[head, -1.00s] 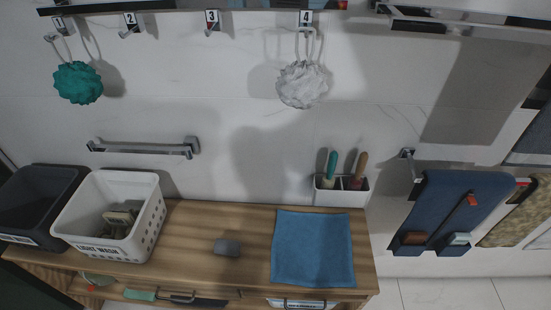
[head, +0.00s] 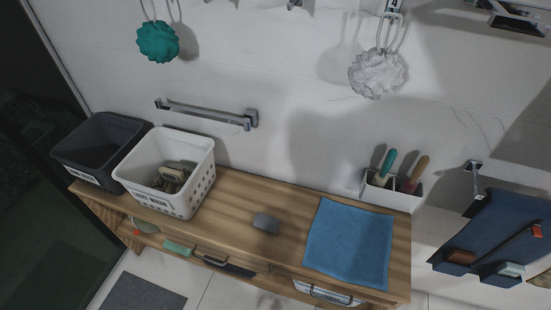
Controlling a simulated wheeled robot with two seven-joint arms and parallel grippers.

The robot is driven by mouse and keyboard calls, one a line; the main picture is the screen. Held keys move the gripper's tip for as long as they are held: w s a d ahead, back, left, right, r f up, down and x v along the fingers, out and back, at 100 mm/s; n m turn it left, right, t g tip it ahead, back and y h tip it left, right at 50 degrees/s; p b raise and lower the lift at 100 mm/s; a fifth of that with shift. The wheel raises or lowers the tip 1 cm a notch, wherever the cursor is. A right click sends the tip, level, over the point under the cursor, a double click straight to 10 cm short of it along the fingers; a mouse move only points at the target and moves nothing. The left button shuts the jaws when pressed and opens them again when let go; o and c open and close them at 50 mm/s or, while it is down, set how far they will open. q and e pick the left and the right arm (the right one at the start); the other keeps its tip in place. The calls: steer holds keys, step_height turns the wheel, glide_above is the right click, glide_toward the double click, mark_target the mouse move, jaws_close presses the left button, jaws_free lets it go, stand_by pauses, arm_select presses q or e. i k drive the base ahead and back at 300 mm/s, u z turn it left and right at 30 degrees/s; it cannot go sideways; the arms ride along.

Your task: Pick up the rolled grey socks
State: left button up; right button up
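A small grey rounded bundle (head: 266,223), which looks like the rolled grey socks, lies on the wooden counter (head: 235,205) in the head view. It sits between the white basket and the blue towel, touching neither. Neither of my grippers shows in the head view.
A white basket (head: 188,203) holding some items and a dark grey basket (head: 84,174) stand at the counter's left. A blue towel (head: 350,243) lies flat at the right, below a white holder (head: 384,194) with two handled tools. A towel bar (head: 205,114) and scrubbers hang on the wall.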

mark_target(270, 224)
steer(key=u, duration=0.4)
steer(key=k, duration=0.45)
steer(key=u, duration=0.3)
